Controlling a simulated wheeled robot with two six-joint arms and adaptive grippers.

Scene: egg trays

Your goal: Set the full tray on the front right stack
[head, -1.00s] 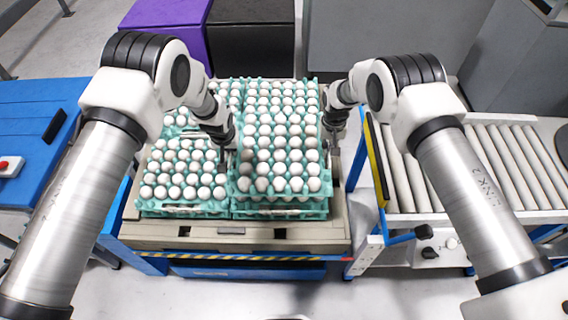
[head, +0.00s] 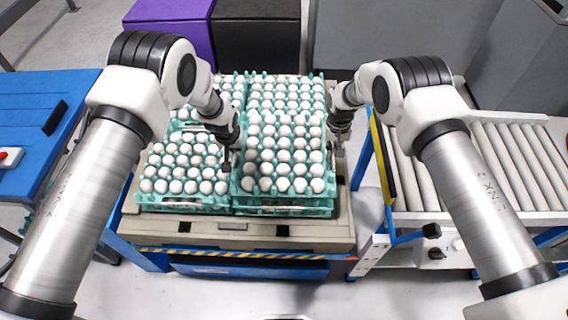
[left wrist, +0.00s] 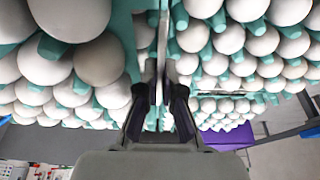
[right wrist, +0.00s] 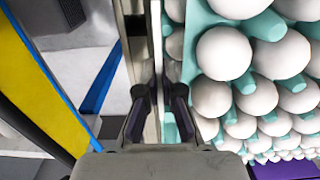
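The full tray, a teal tray of white eggs (head: 236,185), is level over the front right stack (head: 285,211). Its front rim is close above that stack; I cannot tell whether it touches. My left gripper (head: 231,160) is at the tray's left edge, its fingers close together on the rim in the left wrist view (left wrist: 161,75). My right gripper (head: 340,138) is at the right edge, its fingers also close together there in the right wrist view (right wrist: 157,85). Eggs and fingers hide part of both grips.
A lower front left stack of eggs (head: 180,204) stands beside it, and taller stacks stand behind, all on a grey pallet (head: 230,232). A roller conveyor (head: 500,165) with a yellow-edged side is on the right. A blue table (head: 35,115) is on the left.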

